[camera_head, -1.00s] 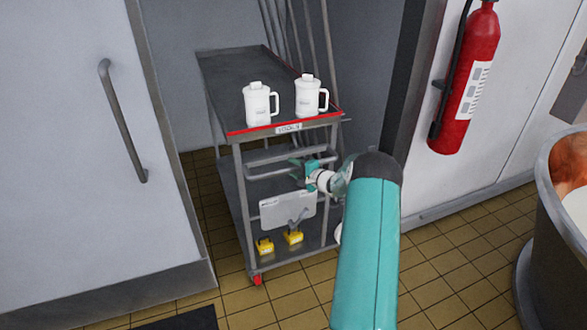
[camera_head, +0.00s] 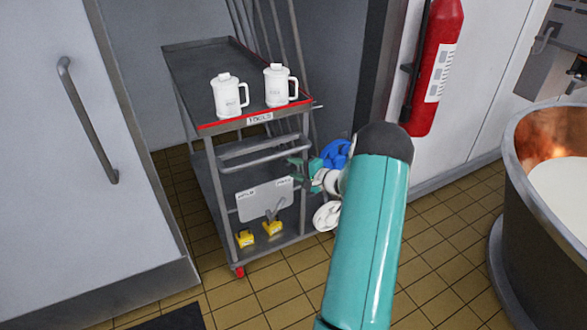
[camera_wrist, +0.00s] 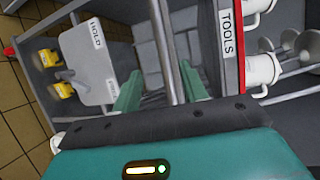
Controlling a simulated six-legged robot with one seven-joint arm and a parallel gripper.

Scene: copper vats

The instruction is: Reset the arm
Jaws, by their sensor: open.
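My gripper (camera_head: 298,168) is open, with its two green fingers in front of the grey tool cart (camera_head: 205,165), between the top tray and lower shelf. In the wrist view my gripper (camera_wrist: 160,88) shows empty between its fingers. A metal bar of the cart (camera_wrist: 165,45) runs up between them in the picture; I cannot tell how close it is. My teal arm reaches forward from the lower middle of the head view and hides part of the cart's right side.
Two white mugs (camera_head: 228,97) (camera_head: 277,85) stand on the cart's top tray. Yellow items (camera_head: 272,229) and a grey panel (camera_head: 264,201) are lower down. A fire extinguisher (camera_head: 437,70) hangs on the wall. A copper vat (camera_head: 530,190) stands at right. Tiled floor lies clear between.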

